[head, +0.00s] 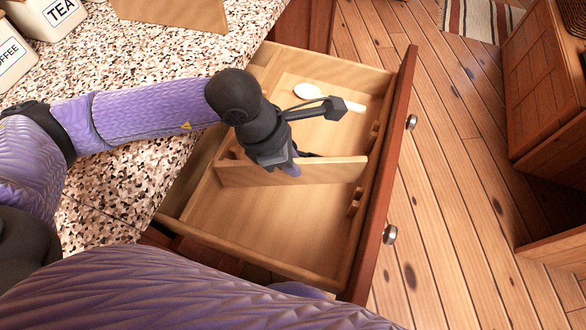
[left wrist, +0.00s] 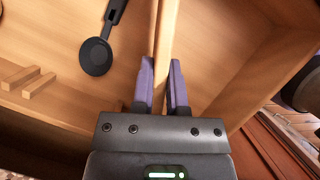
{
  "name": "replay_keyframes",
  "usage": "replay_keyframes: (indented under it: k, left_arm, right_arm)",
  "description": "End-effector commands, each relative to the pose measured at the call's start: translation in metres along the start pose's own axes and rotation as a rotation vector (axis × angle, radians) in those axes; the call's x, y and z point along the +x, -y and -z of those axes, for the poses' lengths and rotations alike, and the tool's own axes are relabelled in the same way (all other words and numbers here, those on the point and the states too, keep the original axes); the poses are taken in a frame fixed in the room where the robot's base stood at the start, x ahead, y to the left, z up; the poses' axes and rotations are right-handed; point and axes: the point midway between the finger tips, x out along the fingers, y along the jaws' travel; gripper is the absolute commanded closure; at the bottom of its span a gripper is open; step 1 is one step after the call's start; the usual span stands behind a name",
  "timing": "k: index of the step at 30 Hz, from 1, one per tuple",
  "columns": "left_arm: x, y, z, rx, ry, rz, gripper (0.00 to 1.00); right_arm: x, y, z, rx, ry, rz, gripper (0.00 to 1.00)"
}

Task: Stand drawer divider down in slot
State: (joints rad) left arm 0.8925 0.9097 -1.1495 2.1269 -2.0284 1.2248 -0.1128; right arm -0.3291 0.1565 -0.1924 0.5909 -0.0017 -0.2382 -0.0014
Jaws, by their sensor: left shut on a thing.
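The drawer divider (head: 325,171) is a light wooden board, on edge across the drawer (head: 273,240) in the head view. My left gripper (head: 285,163) is shut on its upper edge, near the middle. In the left wrist view the two purple-padded fingers (left wrist: 162,88) pinch the board (left wrist: 166,45). Paired wooden cleats form slots on the drawer's front wall, one pair (head: 374,133) beyond the divider and one (head: 354,202) nearer. The divider's right end shows between these pairs. I cannot tell whether its lower edge touches the floor. My right gripper is not in view.
A dark round-headed utensil (left wrist: 96,56) shows in the left wrist view. The near drawer compartment looks empty. The speckled counter (head: 130,130) borders the drawer, with canisters (head: 62,14) at its far left.

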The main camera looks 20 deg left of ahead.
Motion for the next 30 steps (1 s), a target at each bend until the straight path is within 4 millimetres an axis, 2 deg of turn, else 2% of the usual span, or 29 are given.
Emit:
replay_keyframes:
  k: [1,3,12,13,17,26,29,30]
  left_arm:
    - [0.015,0.000,0.006,-0.002,-0.003,0.003,1.00]
    - [0.027,0.001,0.011,-0.001,-0.002,0.004,1.00]
    - [0.028,0.000,0.012,0.001,-0.001,0.001,1.00]
    - [0.027,0.000,0.011,0.001,-0.001,0.001,0.76]
    - [0.026,0.000,0.011,0.001,-0.001,0.000,0.49]
    - [0.023,0.000,0.010,0.001,-0.001,0.000,0.48]
    - [0.006,-0.001,0.009,0.001,0.000,-0.004,0.48]
    - [-0.005,-0.001,0.009,0.002,0.000,-0.005,0.48]
  right_arm:
    - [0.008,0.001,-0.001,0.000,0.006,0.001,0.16]
    - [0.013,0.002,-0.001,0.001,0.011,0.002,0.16]
    - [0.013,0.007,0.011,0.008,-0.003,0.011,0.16]
    - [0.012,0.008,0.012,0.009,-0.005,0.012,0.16]
    - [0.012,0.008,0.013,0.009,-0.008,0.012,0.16]
    - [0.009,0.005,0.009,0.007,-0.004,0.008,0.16]
    - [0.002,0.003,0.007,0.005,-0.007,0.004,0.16]
    - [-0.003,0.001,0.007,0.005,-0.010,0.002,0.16]
